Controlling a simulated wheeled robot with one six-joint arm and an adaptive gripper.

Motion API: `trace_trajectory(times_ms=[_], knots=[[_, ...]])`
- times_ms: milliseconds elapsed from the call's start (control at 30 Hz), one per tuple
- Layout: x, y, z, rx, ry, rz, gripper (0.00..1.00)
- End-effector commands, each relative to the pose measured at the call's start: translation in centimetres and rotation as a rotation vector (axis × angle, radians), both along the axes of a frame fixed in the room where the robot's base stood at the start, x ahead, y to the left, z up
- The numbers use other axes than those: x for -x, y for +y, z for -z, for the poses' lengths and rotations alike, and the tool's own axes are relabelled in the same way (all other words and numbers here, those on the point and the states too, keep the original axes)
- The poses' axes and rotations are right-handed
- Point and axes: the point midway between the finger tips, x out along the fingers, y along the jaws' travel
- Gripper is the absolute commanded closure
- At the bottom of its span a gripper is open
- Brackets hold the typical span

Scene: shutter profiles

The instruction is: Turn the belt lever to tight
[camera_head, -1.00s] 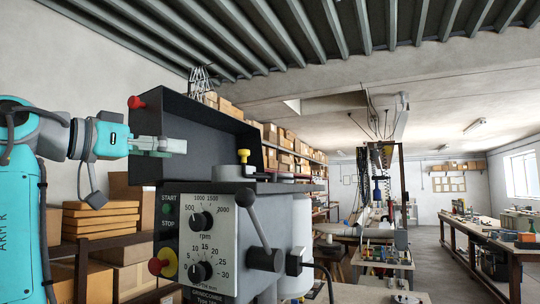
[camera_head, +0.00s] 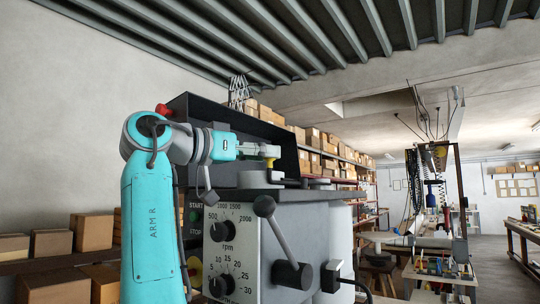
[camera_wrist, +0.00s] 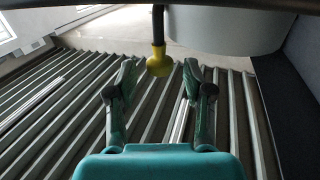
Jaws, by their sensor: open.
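The belt lever shows as a yellow knob (camera_head: 270,152) in front of the dark open housing on top of the machine. In the wrist view the yellow knob (camera_wrist: 159,63) sits on a thin dark rod, between and slightly beyond my fingertips. My gripper (camera_head: 262,149) reaches in from the left at knob height, and its tips overlap the knob in the head view. In the wrist view my gripper (camera_wrist: 158,76) is open, with one finger on each side of the knob and a gap on both sides. The lever's tight mark is not visible.
Below is a control panel (camera_head: 232,250) with dials, and a ball-ended lever (camera_head: 265,206) sticks out in front. Shelves with boxes stand behind.

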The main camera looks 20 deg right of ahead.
Motion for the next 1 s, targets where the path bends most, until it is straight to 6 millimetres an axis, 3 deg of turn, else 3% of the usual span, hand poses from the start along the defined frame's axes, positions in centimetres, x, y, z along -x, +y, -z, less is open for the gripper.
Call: trace_trajectory(times_ms=[200, 533, 733, 767, 1000], knots=[[-0.6, -1.9, 0.0, 0.0, 0.0, 0.001, 0.48], [-0.7, -2.1, 0.0, 0.0, 0.0, -0.001, 0.48], [-0.7, -2.1, 0.0, 0.0, 0.0, -0.001, 0.96], [-0.7, -2.1, 0.0, 0.0, 0.0, -0.001, 1.0], [-0.6, -2.1, 0.0, -0.001, 0.0, -0.007, 1.0]])
